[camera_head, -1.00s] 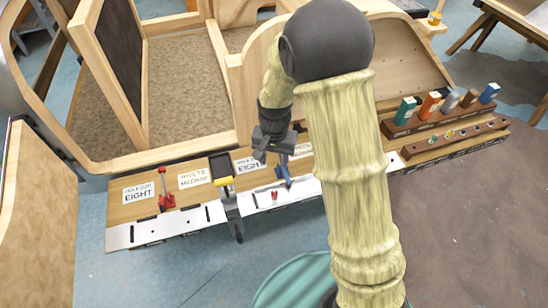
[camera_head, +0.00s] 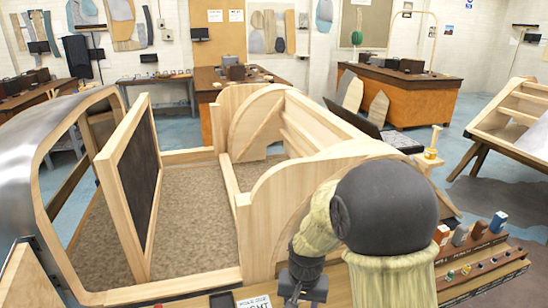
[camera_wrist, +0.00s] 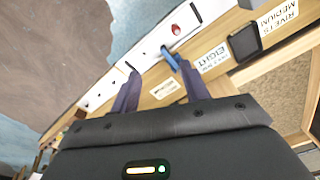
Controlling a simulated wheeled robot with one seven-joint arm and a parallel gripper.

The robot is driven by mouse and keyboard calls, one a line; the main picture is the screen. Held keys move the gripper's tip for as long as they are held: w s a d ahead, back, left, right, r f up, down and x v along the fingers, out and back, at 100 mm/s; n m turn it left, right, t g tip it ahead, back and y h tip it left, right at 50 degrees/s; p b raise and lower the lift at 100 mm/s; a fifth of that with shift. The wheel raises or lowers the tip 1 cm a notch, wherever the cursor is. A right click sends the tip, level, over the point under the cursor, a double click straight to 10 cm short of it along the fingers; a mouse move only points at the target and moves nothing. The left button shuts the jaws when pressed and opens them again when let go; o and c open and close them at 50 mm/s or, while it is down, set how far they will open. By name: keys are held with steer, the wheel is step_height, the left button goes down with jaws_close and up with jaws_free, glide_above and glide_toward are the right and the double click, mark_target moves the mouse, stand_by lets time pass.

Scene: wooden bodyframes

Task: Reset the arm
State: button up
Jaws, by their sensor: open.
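My arm, in a pale sleeve with a dark round joint, is at the lower right of the head view. My gripper (camera_head: 302,286) hangs at the bottom edge there, in front of the wooden bodyframe (camera_head: 255,225), its fingertips cut off. In the wrist view my gripper (camera_wrist: 158,70) is open, its two dark fingers apart with nothing held between them. They point over the bench edge strip (camera_wrist: 112,82). A blue tool (camera_wrist: 169,56) shows beyond the fingertips, close to the right finger; whether they touch I cannot tell.
A rack (camera_head: 475,255) with several coloured bottles stands at the lower right. Wooden counters (camera_head: 425,92) stand at the back, with blue floor between.

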steer(key=s+d+r+n+t, duration=0.1)
steer(key=s+d+r+n, duration=0.1)
steer(key=s+d+r, duration=0.3)
steer(key=s+d, duration=0.3)
steer(key=s, duration=0.2)
steer(key=shift+d+r+t, duration=0.3)
steer(key=shift+d+t, duration=0.1)
